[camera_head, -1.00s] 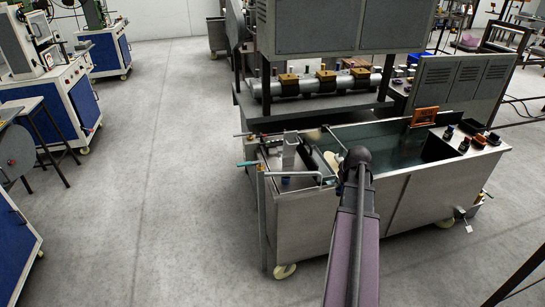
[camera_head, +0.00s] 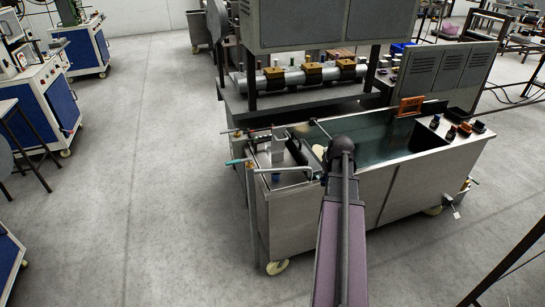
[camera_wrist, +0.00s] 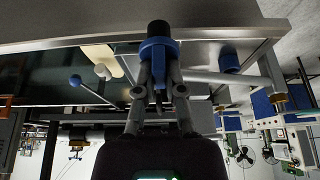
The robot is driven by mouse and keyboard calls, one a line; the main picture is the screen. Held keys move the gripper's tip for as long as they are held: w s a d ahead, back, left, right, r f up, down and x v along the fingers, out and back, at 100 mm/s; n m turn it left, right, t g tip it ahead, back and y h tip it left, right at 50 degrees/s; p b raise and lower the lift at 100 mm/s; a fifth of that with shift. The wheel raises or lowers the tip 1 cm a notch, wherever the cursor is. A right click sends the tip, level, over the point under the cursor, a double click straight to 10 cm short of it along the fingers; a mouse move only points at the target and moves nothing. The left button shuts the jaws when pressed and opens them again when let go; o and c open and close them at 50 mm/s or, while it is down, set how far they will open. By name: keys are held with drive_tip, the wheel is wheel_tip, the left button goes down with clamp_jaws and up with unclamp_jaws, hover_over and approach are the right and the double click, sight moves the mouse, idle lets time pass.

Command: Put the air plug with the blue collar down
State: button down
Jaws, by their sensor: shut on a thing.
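The air plug with the blue collar (camera_wrist: 158,50) has a black end above a bright blue ring. In the wrist view it sits between the fingertips of my gripper (camera_wrist: 158,72), which is shut on it. The plug shows close to a flat grey metal surface (camera_wrist: 235,28); I cannot tell whether it touches. In the head view my arm ends over the near side of the steel water tank (camera_head: 325,228), and its wrist hides the gripper and plug.
An orange block (camera_head: 410,106) stands on the tank's far edge. Several small dark plugs (camera_head: 450,133) stand on the tank's right-hand top. A teal-handled valve (camera_head: 238,161) and a metal bracket (camera_head: 278,143) are at the left end.

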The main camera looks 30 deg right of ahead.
drive_tip(key=w+a, duration=0.3)
drive_tip(key=a, duration=0.8)
drive_tip(key=shift+w, duration=0.15)
drive_tip(key=b, duration=0.1)
approach(293, 170)
drive_tip(key=shift+w+a+r, duration=0.1)
drive_tip(key=shift+w, duration=0.15)
drive_tip(key=shift+w+d, duration=0.25)
drive_tip(key=shift+w, duration=0.05)
drive_tip(key=shift+w+d+b, duration=0.2)
drive_tip(key=shift+w+b, duration=0.1)
drive_tip(key=shift+b, duration=0.1)
drive_tip(key=shift+s+f+b, duration=0.1)
drive_tip(key=shift+f+b, duration=1.5)
drive_tip(key=shift+f, duration=0.25)
drive_tip(key=shift+f, duration=0.2)
